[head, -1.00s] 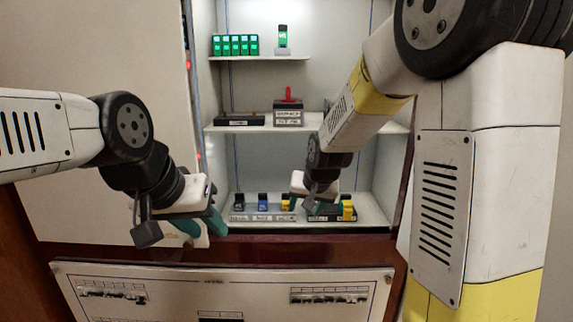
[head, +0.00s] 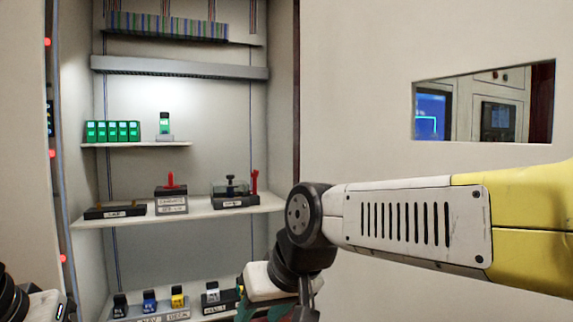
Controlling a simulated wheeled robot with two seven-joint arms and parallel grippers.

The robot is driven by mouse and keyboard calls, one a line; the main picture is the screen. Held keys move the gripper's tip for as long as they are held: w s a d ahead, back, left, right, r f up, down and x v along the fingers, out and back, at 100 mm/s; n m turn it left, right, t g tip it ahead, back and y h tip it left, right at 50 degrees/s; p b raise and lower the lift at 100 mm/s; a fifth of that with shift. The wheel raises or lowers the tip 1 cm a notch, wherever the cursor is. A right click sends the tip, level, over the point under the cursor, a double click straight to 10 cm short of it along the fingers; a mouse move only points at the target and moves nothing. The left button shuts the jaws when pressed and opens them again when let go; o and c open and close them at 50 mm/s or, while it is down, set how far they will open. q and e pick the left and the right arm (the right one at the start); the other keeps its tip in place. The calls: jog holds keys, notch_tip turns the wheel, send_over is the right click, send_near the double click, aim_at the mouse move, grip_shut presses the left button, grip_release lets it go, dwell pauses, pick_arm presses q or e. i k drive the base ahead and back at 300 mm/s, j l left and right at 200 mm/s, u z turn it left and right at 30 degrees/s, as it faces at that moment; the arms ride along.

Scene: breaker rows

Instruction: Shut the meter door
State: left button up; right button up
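A large pale panel (head: 360,90) with a rectangular window (head: 484,101) fills the right side of the head view. I cannot tell whether it is the meter door, and no handle shows on it. The lit cabinet (head: 185,95) to its left stands open. My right gripper (head: 278,314) is low in front of the cabinet's bottom right, its teal fingers partly cut off by the lower edge. I cannot tell how far apart they are. Only the body of my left gripper (head: 42,305) shows in the bottom left corner, and its fingertips are out of view.
The middle shelf (head: 205,212) holds labelled blocks and red levers. A small upper shelf (head: 120,145) holds several green modules (head: 112,131). Coloured breakers (head: 150,302) stand low in the cabinet. A pale panel (head: 20,120) stands at left.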

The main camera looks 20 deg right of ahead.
aim_at(363, 62)
jog(key=k+l+z, duration=0.1)
jog(key=k+z, duration=0.15)
jog(key=k+l+z, duration=0.2)
jog(key=k, duration=0.2)
jog(key=k+l+z, duration=0.1)
jog(key=l, duration=0.4)
jog(key=l+z, duration=0.15)
jog(key=l, duration=0.4)
jog(key=i+l+u, duration=0.15)
jog(key=l+u, duration=0.45)
jog(key=l, duration=0.15)
jog(key=i+l+u, duration=0.1)
jog(key=l+u, duration=0.25)
jog(key=k+l+u, duration=0.25)
jog(key=k+l+z, duration=0.2)
jog(key=l+z, duration=0.25)
jog(key=j+z, duration=0.15)
jog(key=z, duration=0.35)
